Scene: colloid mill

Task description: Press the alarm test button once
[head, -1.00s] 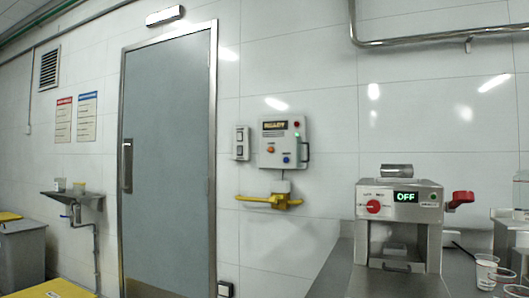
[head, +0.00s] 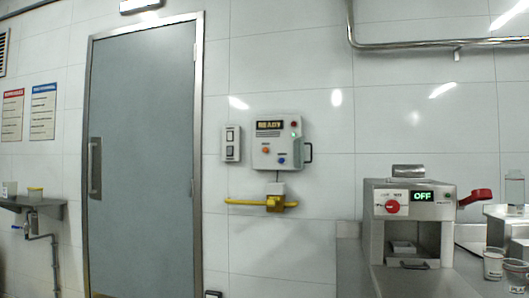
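A light grey control box (head: 277,142) is mounted on the tiled wall to the right of the door. Its dark display (head: 269,125) reads READY in amber letters. The box carries an orange button (head: 266,150) at lower left and a blue button (head: 281,160) at lower right. A red round part (head: 294,123) and a lit green lamp (head: 293,135) sit at its upper right. The small labels are too blurred to read, so I cannot tell which button is the alarm test button. Neither of my grippers is in view.
A twin switch plate (head: 231,144) is left of the box. A yellow pipe with a valve (head: 275,204) runs below. A steel machine (head: 407,225) showing OFF stands on a counter at right, with cups (head: 493,264) beside it. A grey door (head: 140,160) is at left.

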